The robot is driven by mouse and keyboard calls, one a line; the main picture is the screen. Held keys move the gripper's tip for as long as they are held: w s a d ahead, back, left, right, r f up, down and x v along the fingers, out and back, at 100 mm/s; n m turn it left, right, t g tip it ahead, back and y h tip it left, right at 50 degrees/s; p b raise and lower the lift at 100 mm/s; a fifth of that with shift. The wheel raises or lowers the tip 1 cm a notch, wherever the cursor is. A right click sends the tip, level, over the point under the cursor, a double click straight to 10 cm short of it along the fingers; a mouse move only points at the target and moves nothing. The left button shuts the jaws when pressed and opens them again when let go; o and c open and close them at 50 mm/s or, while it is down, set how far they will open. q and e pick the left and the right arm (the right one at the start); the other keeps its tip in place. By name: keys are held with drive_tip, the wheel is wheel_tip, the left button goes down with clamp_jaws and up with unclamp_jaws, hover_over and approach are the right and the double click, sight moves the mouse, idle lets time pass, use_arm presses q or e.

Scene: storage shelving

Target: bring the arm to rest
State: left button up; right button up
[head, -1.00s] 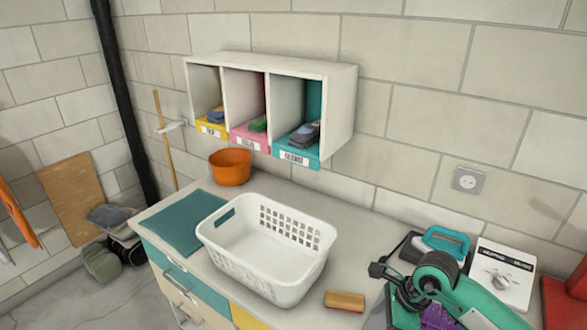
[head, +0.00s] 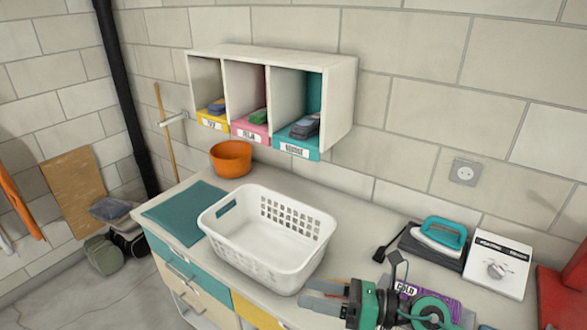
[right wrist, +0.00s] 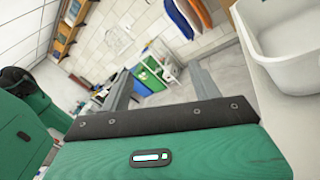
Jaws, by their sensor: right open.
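My right gripper (head: 304,294) is low in the head view, near the front edge of the worktop and just right of the white basket. Its grey fingers point left and are apart, with nothing between them. In the right wrist view the two fingers (right wrist: 160,82) are spread, with floor and distant furniture showing between them. My left gripper is in neither view.
The empty white basket (head: 268,274) stands on the worktop (head: 365,225); its corner also shows in the right wrist view (right wrist: 290,60). An iron (head: 440,236), a white box (head: 497,264) and a purple item (head: 440,300) are right. Cubbies (head: 345,105) hang above.

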drive_tip(key=w+d+r+m+t+h, duration=0.2)
drive_tip(key=d+m+t+h, duration=0.25)
drive_tip(key=m+t, duration=0.5)
drive_tip(key=w+d+r+m+t+h, duration=0.25)
drive_tip(key=d+m+t, duration=0.3)
drive_tip(key=m, duration=0.75)
drive_tip(key=s+d+f+m+g+h, duration=0.3)
drive_tip(key=d+f+m+h, duration=0.25)
drive_tip(key=f+m, duration=0.2)
drive_tip(key=s+d+f+m+g+h, duration=0.25)
drive_tip(key=d+f+m+h, duration=0.25)
drive_tip(key=f+m+h, duration=0.25)
drive_tip(key=s+a+f+m+g+y, duration=0.1)
drive_tip(key=s+f+m+g, duration=0.2)
drive_tip(key=s+f+g, duration=0.45)
drive_tip(key=s+a+f+m+g+y, duration=0.1)
drive_tip(key=s+f+m+g+y, duration=0.2)
drive_tip(key=s, duration=0.7)
wheel_tip(320, 180, down, 33)
drive_tip(key=s+g+h, duration=0.1)
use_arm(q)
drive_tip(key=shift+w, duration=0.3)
use_arm(e)
drive_tip(key=s+d+f+n+g, duration=0.1)
drive_tip(key=s+d+f, duration=0.2)
drive_tip(key=s+f, duration=1.5)
drive_tip(key=shift+s+d+f+g, duration=0.2)
drive_tip(key=shift+s+g, duration=0.1)
drive_tip(key=shift+s, duration=0.1)
